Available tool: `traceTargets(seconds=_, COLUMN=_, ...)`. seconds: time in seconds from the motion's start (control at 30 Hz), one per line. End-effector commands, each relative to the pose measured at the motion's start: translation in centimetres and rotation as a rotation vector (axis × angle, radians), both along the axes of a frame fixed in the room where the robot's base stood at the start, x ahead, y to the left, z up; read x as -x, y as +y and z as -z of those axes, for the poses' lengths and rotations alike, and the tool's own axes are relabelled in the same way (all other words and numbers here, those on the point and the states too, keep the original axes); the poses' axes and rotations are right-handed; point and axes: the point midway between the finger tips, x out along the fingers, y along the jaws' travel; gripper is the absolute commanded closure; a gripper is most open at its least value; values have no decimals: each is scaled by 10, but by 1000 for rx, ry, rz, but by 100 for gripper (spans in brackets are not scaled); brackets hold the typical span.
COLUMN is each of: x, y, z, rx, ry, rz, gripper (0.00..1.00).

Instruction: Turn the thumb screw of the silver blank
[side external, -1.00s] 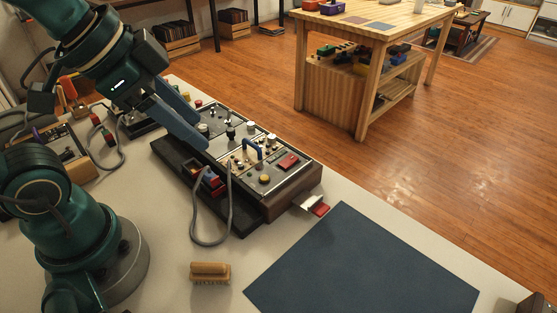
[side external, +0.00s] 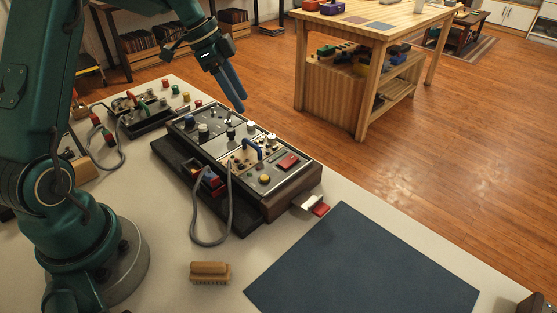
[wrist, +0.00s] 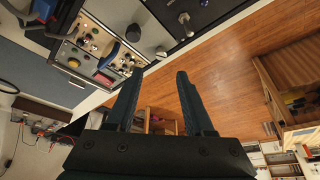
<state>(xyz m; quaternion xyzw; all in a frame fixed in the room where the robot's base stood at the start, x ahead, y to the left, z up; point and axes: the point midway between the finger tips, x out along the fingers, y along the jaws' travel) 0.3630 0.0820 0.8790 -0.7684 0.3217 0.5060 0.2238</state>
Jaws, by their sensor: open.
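The console (side external: 290,195) stands on the pale table with several panels in its top. A plain silver plate (side external: 216,146) lies across its middle, probably the silver blank; it also shows in the wrist view (wrist: 145,25). A black knob (side external: 230,133) and a silver knob (side external: 249,126) stand on or beside it; the wrist view shows a dark knob (wrist: 133,33) and a silver one (wrist: 160,52). I cannot tell for sure which is the thumb screw. My gripper (side external: 241,108) hangs above the console's far edge, apart from it. Its fingers (wrist: 160,73) are open and empty in the wrist view.
A grey cable (side external: 229,205) loops from the console's front. A blue handle (side external: 253,147) rises from the neighbouring panel. A wooden brush (side external: 210,272) and a dark blue mat (side external: 365,265) lie on the table. A second device (side external: 140,116) stands behind left.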

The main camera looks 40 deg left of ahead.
Motion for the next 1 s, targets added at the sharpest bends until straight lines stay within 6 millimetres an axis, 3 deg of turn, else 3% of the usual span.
traceTargets(seconds=0.13, x=1, y=4, z=14, rx=11, ry=19, rz=-20, gripper=47)
traceTargets(seconds=0.43, x=-8, y=-6, z=47, rx=9, ry=19, rz=-20, gripper=47)
traceTargets(seconds=0.8, x=-10, y=-8, z=54, rx=7, ry=16, rz=-20, gripper=47)
traceTargets(seconds=0.83, x=-10, y=-8, z=54, rx=7, ry=16, rz=-20, gripper=55)
traceTargets(seconds=0.93, x=-10, y=-8, z=54, rx=7, ry=16, rz=-20, gripper=93)
traceTargets(seconds=0.97, x=-10, y=-8, z=54, rx=7, ry=16, rz=-20, gripper=100)
traceTargets(seconds=1.0, x=-10, y=-8, z=54, rx=7, ry=16, rz=-20, gripper=100)
